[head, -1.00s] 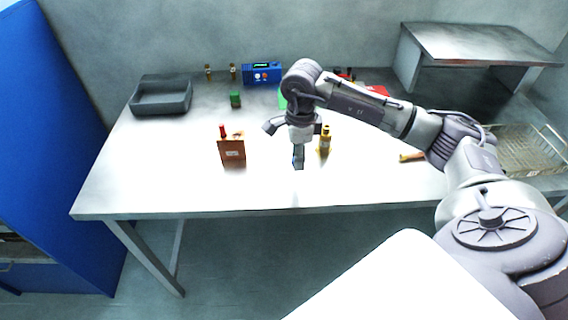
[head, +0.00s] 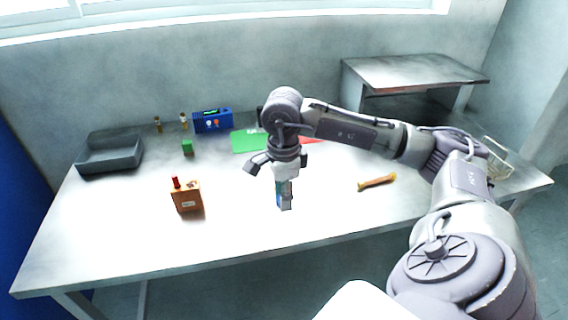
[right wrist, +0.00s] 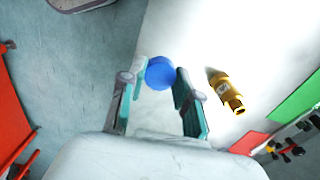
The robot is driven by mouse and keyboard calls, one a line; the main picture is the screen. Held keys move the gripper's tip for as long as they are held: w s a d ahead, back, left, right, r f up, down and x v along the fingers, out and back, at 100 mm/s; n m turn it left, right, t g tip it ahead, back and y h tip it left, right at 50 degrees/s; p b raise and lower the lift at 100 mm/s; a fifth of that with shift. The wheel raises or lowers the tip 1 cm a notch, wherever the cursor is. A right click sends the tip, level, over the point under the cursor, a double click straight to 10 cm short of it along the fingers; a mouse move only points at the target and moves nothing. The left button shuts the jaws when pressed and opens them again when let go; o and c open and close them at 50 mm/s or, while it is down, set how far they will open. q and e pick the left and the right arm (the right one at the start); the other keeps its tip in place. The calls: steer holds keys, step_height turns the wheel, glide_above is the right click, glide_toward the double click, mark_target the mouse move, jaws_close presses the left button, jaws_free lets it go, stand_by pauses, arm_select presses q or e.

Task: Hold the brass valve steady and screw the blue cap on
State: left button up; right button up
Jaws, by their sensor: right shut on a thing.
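My right gripper (head: 285,202) points down over the middle of the table in the head view. In the right wrist view its fingers (right wrist: 160,88) are shut on the round blue cap (right wrist: 160,72). The brass valve (right wrist: 225,90) shows in that view to the right of the fingers, apart from the cap, on the white tabletop. My left gripper is not in view.
An orange-brown box (head: 188,196) with a red top piece stands left of the gripper. Behind are a grey tray (head: 110,156), a green block (head: 187,147), a blue device (head: 212,121) and a green sheet (head: 250,142). The front of the table is clear.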

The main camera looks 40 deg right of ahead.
steer(key=s+a+f+n, duration=0.1)
steer(key=s+a+n, duration=0.1)
steer(key=a+n, duration=0.7)
steer(key=s+a+f+n, duration=0.1)
steer(key=s+a+n, duration=0.1)
steer(key=a+n, duration=0.6)
steer(key=shift+a+f+n, duration=0.2)
steer(key=shift+a+n, duration=0.2)
steer(key=shift+n, duration=3)
